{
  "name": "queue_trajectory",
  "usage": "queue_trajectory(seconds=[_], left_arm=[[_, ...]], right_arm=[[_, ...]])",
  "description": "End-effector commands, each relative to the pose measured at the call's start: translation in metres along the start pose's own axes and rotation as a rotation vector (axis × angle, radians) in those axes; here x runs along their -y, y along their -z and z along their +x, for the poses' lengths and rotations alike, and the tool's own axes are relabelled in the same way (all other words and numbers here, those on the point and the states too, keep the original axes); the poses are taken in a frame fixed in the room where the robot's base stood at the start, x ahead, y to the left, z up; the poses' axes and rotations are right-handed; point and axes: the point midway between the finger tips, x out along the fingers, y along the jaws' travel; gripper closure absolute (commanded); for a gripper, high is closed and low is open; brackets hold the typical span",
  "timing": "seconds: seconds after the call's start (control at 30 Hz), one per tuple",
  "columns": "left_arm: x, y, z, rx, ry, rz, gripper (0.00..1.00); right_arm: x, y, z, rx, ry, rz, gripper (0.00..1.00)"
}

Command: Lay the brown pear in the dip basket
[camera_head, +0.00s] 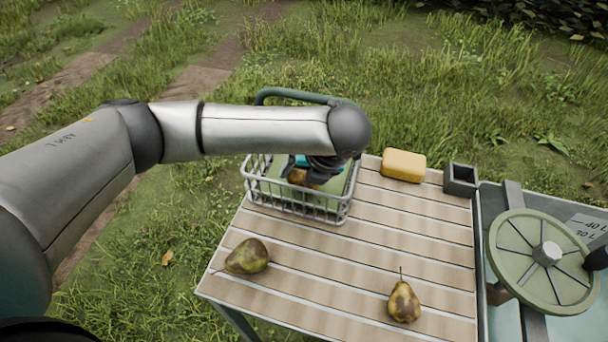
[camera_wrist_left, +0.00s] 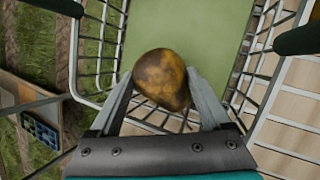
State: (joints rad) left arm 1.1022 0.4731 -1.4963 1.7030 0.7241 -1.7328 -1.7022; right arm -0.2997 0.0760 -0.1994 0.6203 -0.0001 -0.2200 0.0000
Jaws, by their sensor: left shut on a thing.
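The brown pear (camera_wrist_left: 161,78) is held between the fingers of my left gripper (camera_wrist_left: 160,92) in the left wrist view. In the head view a brown patch of the pear (camera_head: 297,176) shows below my left gripper (camera_head: 308,178), mostly covered by my wrist. The gripper is over the dip basket (camera_head: 290,207), a wire basket with a green handle and a green floor. The wrist view also shows the basket's wire walls (camera_wrist_left: 93,50) around the pear. I cannot tell whether the pear touches the floor. My right gripper is not in view.
Two green-brown pears lie on the slatted table (camera_head: 330,265), one at the left (camera_head: 248,256) and one at the right (camera_head: 404,302). A yellow sponge (camera_head: 403,165) and a grey box (camera_head: 460,180) are at the back edge. A green wheel (camera_head: 541,262) stands at the right.

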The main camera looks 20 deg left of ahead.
Motion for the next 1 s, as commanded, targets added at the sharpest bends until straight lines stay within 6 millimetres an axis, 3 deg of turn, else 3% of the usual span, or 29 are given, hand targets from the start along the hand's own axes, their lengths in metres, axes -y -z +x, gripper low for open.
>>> queue_trajectory(seconds=[0.67, 0.7, 0.83, 1.0], left_arm=[[0.004, 0.003, 0.009, 0.002, 0.002, -0.001, 0.84], [0.004, 0.004, 0.009, 0.001, 0.001, 0.000, 0.16], [0.003, 0.004, 0.009, 0.001, 0.001, 0.000, 0.02], [0.003, 0.004, 0.009, 0.001, 0.001, 0.000, 0.00]], right_arm=[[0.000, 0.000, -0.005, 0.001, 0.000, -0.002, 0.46], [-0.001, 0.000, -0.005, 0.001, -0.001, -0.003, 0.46], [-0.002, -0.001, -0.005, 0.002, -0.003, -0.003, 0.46], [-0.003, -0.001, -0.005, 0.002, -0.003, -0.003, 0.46]])
